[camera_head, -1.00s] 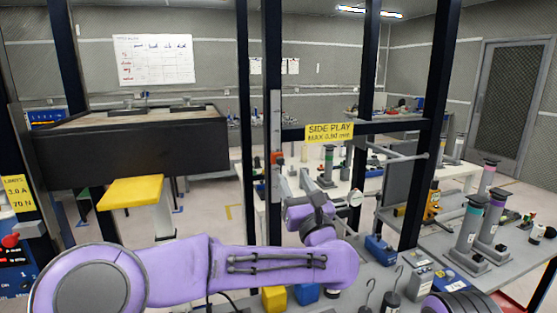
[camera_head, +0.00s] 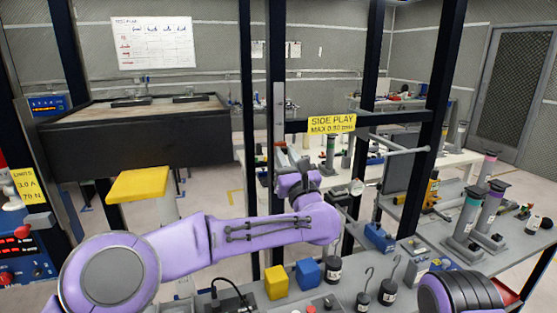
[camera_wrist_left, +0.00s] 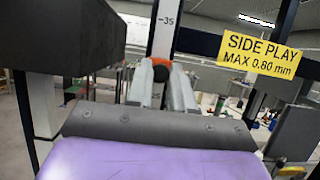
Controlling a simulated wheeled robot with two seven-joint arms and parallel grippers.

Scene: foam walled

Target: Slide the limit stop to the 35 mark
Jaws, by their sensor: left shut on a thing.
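The upright scale (camera_head: 278,105) is a pale strip on a dark post. In the left wrist view, the scale (camera_wrist_left: 164,38) shows a 35 mark near the top and a 25 lower, partly covered. The limit stop (camera_wrist_left: 158,62) shows as a small orange piece with a dark round knob, below the 35 mark. My left gripper (camera_wrist_left: 159,76) is shut on the limit stop, one finger on each side. In the head view, my left gripper (camera_head: 287,157) is at the post, below the bare upper scale, and hides most of the stop. My right gripper is out of view.
A yellow SIDE PLAY sign (camera_head: 331,123) hangs on a crossbar right of the scale. A black box-shaped machine head (camera_head: 130,145) stands left, above a yellow pad (camera_head: 138,184). A grey bench (camera_head: 345,290) with weights and blocks lies below my arm.

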